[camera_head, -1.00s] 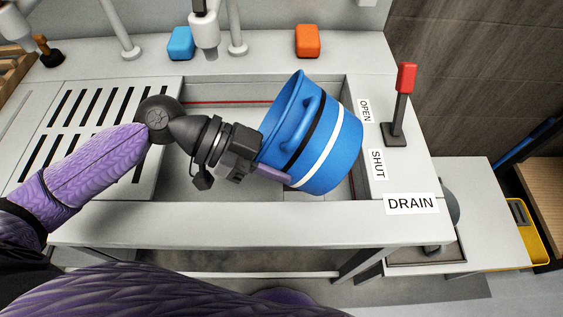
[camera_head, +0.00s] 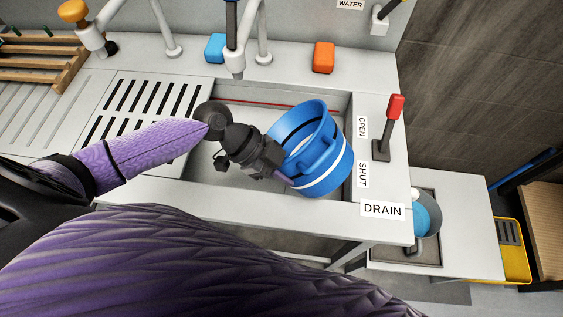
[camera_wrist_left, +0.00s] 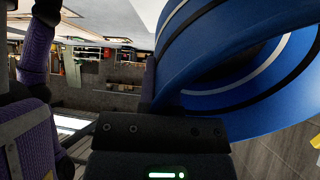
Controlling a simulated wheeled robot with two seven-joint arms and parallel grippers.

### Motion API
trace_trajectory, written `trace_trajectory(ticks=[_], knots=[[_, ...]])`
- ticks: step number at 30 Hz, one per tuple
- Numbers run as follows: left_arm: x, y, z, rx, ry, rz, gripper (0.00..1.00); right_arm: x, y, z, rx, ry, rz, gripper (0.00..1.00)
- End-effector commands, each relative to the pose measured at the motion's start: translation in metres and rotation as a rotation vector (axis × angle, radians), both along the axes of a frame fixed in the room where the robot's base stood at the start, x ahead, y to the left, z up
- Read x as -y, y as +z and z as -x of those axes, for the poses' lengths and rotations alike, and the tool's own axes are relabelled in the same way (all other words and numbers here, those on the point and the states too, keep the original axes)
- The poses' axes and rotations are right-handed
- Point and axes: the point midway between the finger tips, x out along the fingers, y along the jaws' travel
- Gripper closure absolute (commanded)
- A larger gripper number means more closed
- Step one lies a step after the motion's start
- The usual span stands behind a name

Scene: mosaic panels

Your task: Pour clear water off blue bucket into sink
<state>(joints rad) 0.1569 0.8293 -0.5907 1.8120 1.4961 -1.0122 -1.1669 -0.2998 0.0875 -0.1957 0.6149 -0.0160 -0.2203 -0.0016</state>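The blue bucket (camera_head: 330,172) with a white band is tilted over the right part of the sink (camera_head: 215,180). Its mouth faces the upper left of the head view, and a side handle faces the camera. My left gripper (camera_head: 281,178) is at the bucket's left edge and appears shut on it; the fingertips are mostly hidden. In the left wrist view the bucket (camera_wrist_left: 235,75) fills the upper right, close above the dark gripper body. I cannot make out any clear water in the bucket or a stream from it. My right gripper is not in view.
A red-handled lever (camera_head: 394,108) stands right of the sink beside OPEN and SHUT labels. A blue block (camera_head: 216,48) and an orange block (camera_head: 324,57) sit behind the sink, near a tap (camera_head: 233,60). A slotted drainboard (camera_head: 140,108) lies left. A grey vessel (camera_head: 434,202) stands lower right.

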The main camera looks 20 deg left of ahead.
Motion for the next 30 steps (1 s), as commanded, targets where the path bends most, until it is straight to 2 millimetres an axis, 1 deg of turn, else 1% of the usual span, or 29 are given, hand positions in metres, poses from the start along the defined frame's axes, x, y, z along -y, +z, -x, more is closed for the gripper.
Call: trace_trajectory(ticks=[1, 10, 13, 16, 25, 30], knots=[[0.001, 0.007, -0.001, 0.005, 0.000, -0.019, 1.00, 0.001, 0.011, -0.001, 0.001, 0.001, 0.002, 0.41], [0.012, 0.009, -0.001, 0.013, 0.001, -0.168, 1.00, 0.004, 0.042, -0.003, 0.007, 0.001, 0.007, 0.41], [0.020, 0.009, 0.000, 0.014, 0.001, -0.227, 1.00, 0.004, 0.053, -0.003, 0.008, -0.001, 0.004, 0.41], [0.029, 0.010, 0.000, 0.019, -0.001, -0.300, 1.00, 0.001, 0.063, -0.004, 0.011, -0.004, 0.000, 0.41], [0.048, 0.010, 0.001, 0.025, 0.001, -0.489, 1.00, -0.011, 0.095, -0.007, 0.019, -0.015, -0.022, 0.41], [0.061, 0.008, 0.001, 0.033, 0.000, -0.630, 1.00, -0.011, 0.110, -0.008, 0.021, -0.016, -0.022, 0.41]])
